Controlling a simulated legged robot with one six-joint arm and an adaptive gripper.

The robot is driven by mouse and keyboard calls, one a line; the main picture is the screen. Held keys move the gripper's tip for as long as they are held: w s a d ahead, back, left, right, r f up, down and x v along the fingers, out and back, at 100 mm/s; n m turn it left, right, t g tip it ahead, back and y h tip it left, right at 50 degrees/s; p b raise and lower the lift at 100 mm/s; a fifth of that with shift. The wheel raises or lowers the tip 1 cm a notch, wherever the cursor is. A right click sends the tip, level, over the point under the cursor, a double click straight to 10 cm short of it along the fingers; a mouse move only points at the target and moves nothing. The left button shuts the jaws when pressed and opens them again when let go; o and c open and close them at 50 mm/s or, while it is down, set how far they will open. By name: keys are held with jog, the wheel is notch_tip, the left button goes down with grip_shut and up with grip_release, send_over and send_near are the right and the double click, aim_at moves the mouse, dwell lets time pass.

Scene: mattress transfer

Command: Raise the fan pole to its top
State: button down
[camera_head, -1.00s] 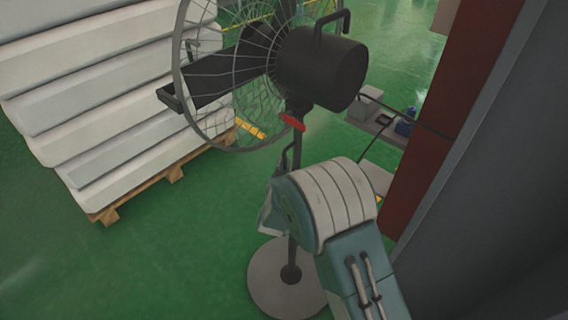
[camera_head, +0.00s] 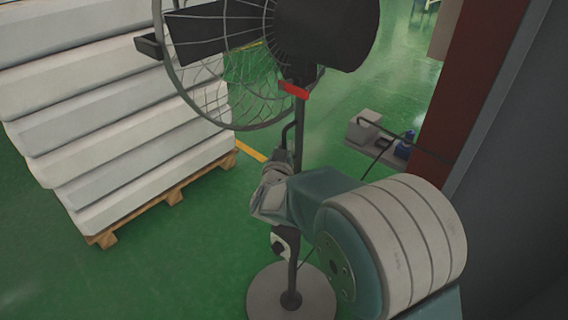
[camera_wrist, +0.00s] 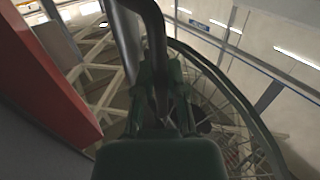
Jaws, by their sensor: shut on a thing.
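The black floor fan (camera_head: 322,35) stands upright, its top cut off by the upper edge of the head view. Its pole (camera_head: 298,135) has a red clamp (camera_head: 293,90) just under the fan head and rises from a round grey base (camera_head: 290,297). A curved black handle (camera_head: 287,135) sits beside the pole. My gripper (camera_head: 278,178) is at this handle, partly hidden by my arm. In the wrist view my gripper (camera_wrist: 162,80) is shut on the dark handle (camera_wrist: 152,25), with the fan's wire cage (camera_wrist: 225,75) behind it.
A stack of white mattresses (camera_head: 115,110) on a wooden pallet (camera_head: 165,195) stands at left. A dark red post (camera_head: 465,75) and a grey wall are close at right. A low shelf with a blue item (camera_head: 405,146) stands behind. Green floor (camera_head: 190,270) is clear at front left.

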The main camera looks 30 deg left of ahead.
jog(key=shift+a+r, duration=0.1)
jog(key=shift+r, duration=0.9)
jog(key=c, duration=0.7)
grip_release()
jog(key=shift+f, duration=0.15)
jog(key=shift+f, duration=0.1)
jog(key=v, duration=1.2)
